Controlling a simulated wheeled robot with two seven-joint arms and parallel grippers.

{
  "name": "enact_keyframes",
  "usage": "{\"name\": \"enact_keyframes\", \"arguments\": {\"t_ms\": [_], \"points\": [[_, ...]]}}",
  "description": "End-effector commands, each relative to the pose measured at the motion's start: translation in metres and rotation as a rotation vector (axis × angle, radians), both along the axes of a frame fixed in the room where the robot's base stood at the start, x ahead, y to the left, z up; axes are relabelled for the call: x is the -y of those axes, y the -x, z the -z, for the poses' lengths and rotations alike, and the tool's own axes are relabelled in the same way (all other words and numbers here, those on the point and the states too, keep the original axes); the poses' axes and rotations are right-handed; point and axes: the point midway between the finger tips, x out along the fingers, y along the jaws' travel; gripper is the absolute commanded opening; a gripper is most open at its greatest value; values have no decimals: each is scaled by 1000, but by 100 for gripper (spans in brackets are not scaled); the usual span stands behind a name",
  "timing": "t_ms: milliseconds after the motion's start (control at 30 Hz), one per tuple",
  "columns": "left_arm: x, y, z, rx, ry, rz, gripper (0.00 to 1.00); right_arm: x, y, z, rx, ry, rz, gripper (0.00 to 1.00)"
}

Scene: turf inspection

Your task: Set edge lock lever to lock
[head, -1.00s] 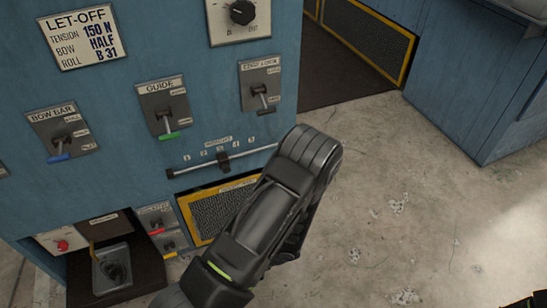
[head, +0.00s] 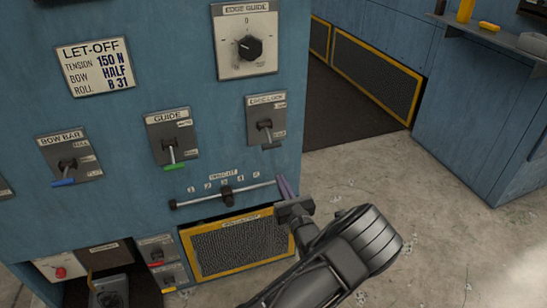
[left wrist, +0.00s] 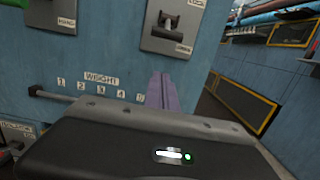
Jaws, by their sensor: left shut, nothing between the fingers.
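The edge lock lever (head: 266,131) is on a grey plate at the right end of the blue panel, and its handle hangs downward in the head view. Small labels sit at the plate's upper and lower right, too small to read surely. The lever also shows at the top of the left wrist view (left wrist: 168,27). My left gripper (head: 285,187) is shut and empty, its purple fingers pointing up, below the lever and apart from it. The fingers also show in the left wrist view (left wrist: 162,90), below the lever plate. My right gripper is not in view.
The weight slider bar (head: 226,196) runs just left of my left fingers. The guide lever (head: 170,152) and bow bar lever (head: 66,172) are further left. The edge guide knob (head: 245,48) is above. A yellow-framed mesh (head: 238,244) lies below. Open floor is at the right.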

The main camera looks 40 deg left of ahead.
Motion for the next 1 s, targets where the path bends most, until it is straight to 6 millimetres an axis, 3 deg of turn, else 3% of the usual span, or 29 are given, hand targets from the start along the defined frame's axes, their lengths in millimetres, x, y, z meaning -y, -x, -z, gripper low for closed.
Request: {"name": "enact_keyframes", "arguments": {"t_ms": [333, 733, 800, 1000], "points": [[-21, -13, -3, 1, 2, -4, 0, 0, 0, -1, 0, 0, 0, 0], [-84, -56, -12, 2, 2, -5, 0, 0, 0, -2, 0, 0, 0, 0], [-77, -54, -27, 1, 3, -1, 0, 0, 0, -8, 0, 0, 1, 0], [-69, -47, -45, -1, 3, -2, 0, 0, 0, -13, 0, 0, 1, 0]]}}
